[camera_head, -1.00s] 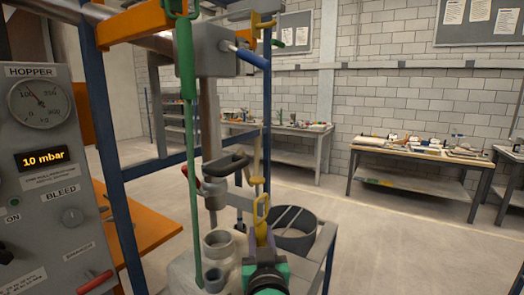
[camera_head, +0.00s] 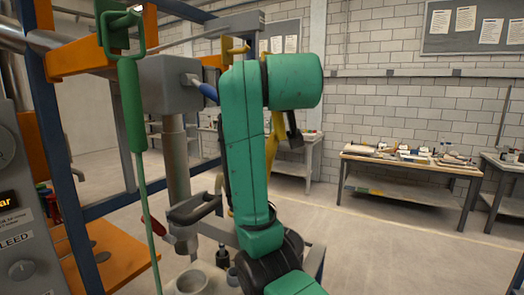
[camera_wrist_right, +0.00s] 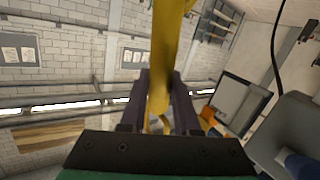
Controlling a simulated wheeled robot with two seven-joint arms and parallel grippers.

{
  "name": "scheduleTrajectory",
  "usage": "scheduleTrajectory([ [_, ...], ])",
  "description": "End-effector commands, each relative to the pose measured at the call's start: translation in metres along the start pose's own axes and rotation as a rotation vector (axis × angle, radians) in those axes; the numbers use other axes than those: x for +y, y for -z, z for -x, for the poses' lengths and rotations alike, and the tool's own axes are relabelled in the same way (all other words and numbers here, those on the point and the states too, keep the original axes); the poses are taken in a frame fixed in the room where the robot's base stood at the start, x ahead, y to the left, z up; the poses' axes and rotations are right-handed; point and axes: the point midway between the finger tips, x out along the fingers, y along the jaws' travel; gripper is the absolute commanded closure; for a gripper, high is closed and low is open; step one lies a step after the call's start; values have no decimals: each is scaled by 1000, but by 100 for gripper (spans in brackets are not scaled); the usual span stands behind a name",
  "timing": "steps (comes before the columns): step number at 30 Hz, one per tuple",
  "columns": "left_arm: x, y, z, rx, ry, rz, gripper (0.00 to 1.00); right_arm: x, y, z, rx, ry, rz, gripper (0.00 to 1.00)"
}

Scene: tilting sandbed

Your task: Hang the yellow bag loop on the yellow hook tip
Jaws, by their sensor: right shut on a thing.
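The yellow hook (camera_head: 238,49) sticks out near the top of the frame, in the middle of the head view, with nothing seen hanging on its tip. My right gripper (camera_wrist_right: 160,105) is shut on the yellow bag loop (camera_wrist_right: 162,75), which runs up between its dark fingers in the right wrist view. In the head view part of the yellow loop (camera_head: 275,132) shows just right of my green arm, below and right of the hook and apart from it. My arm hides most of the gripper and the yellow bag there. My left gripper is not in view.
A green loop (camera_head: 122,35) hangs from a green hook at left. A blue-tipped hook (camera_head: 205,89) sticks out of the grey block (camera_head: 165,82). Blue posts, an orange beam (camera_head: 75,64) and a dark clamp handle (camera_head: 193,208) stand near my arm. Floor at right is clear.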

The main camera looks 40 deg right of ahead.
Motion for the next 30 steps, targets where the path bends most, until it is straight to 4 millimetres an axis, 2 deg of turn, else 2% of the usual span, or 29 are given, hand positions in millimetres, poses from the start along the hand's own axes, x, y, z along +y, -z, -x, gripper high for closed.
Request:
scheduleTrajectory([
  [1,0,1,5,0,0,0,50,8,18,8,5,23,2,100],
  [5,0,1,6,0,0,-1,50,16,36,19,2,61,20,100],
  [11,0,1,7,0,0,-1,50,12,38,17,0,66,26,100],
  [30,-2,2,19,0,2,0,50,-28,44,-8,2,64,24,100],
])
